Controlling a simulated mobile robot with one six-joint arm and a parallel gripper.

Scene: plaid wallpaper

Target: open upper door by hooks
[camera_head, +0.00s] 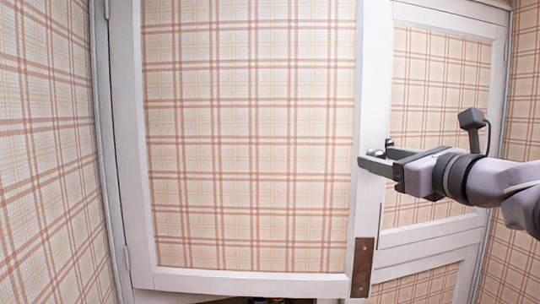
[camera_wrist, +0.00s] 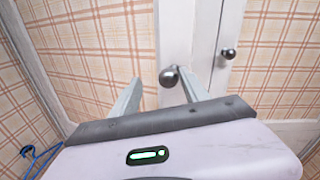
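The upper left door (camera_head: 245,284) has a white frame and a plaid panel and fills the middle of the head view. Its round metal knob (camera_head: 377,153) is near its right edge, and it also shows in the wrist view (camera_wrist: 168,77). My gripper (camera_head: 376,161) reaches in from the right at the knob. In the wrist view its two fingers (camera_wrist: 160,84) are spread apart, with the knob between their tips. I cannot tell whether either finger touches the knob.
The neighbouring right door (camera_head: 440,233) has its own dark knob (camera_wrist: 229,53). A brown plate (camera_head: 362,267) sits at the left door's lower right corner. Small unclear objects (camera_head: 265,300) show below the left door. A plaid wall (camera_head: 45,160) stands close on the left.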

